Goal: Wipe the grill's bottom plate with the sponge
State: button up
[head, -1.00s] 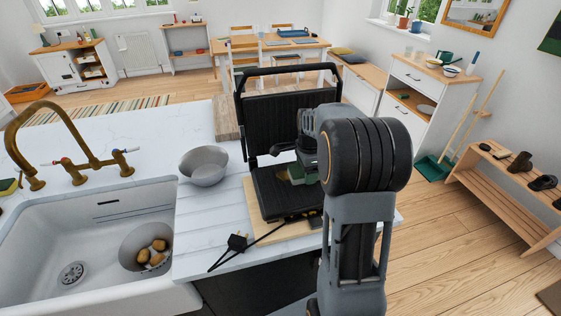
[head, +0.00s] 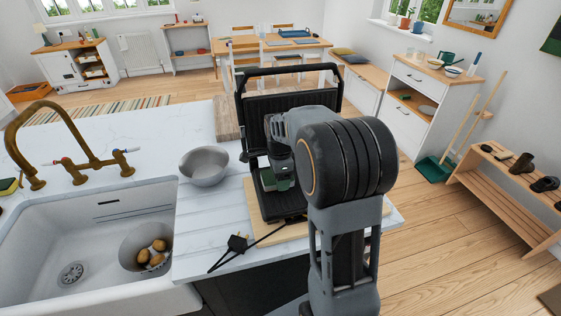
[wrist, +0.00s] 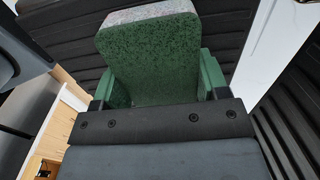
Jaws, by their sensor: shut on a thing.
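The black grill stands open on a wooden board, with its ribbed lid (head: 290,103) raised at the back. Its bottom plate (head: 262,203) lies flat in front, partly hidden by my arm. My gripper (head: 276,180) is low over the bottom plate and shut on the sponge (head: 267,180). In the wrist view the green sponge (wrist: 150,55) with a pale speckled end sits between the green fingertips of my gripper (wrist: 158,85). The dark ribbed plate (wrist: 75,40) shows behind it. I cannot tell whether the sponge touches the plate.
A grey bowl (head: 204,165) stands left of the grill. The plug and cable (head: 238,243) lie in front on the counter. The sink (head: 60,235) holds a bowl (head: 135,243) with several brown lumps. A brass tap (head: 35,150) rises behind the sink.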

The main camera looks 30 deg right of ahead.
notch_tip(320, 180, up, 2)
jog(key=shift+w+r+p, duration=0.1)
jog(key=shift+r+p, duration=0.1)
jog(key=shift+p, duration=0.1)
jog(key=shift+d+r+p, duration=0.15)
jog(key=shift+r+p, duration=0.15)
notch_tip(320, 180, up, 5)
jog(key=p, duration=0.4)
